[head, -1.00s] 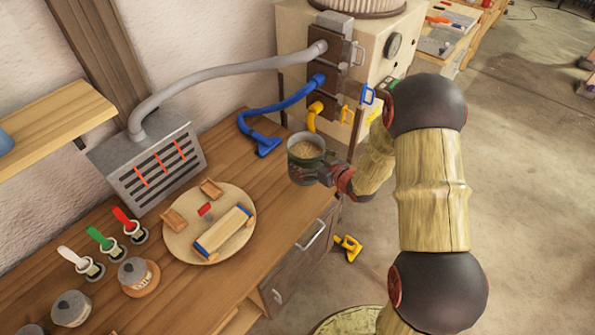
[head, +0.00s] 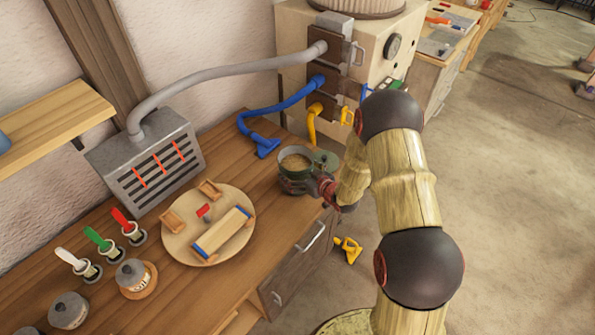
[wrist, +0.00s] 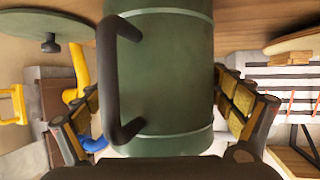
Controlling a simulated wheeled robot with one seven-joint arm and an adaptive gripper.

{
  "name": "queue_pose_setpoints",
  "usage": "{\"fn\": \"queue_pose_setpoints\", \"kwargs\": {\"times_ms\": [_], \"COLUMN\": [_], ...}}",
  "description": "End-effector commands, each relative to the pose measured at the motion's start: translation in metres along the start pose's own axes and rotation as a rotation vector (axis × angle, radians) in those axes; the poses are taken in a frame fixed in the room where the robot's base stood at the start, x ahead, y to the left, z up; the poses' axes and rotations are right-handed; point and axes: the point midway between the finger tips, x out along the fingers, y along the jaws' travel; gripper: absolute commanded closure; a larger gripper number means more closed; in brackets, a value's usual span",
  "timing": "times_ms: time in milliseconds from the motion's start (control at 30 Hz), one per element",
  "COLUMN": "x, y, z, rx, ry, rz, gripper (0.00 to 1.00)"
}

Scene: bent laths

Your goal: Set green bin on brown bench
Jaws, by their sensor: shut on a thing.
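The green bin (head: 294,177) is a dark green can with a black side handle, filled to near its rim with tan grains. My gripper (head: 318,187) is shut on it from the right, and the bin looks upright. In the wrist view the bin (wrist: 175,85) fills the middle between my two fingers (wrist: 160,105), its handle towards the camera. The brown bench (head: 225,285) runs along the wall. The bin is over its far right end; I cannot tell whether its base touches the top.
A green lid (head: 327,160) with a dark knob lies on the bench just behind the bin. A blue hose nozzle (head: 266,146) lies further back. A round wooden board (head: 180,240) with wooden parts is to the left. Bare bench separates it from the bin.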

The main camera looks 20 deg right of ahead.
Motion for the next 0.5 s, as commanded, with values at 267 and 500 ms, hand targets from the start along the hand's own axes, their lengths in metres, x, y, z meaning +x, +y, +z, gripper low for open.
{"fn": "queue_pose_setpoints", "kwargs": {"times_ms": [267,500], "x": [0.0008,0.0008], "y": [-0.0001,-0.0001], "z": [0.0028,0.0026], "rx": [0.0,0.0], "ry": [-0.001,-0.001], "rz": [0.0,0.0], "gripper": [0.0,0.0]}}
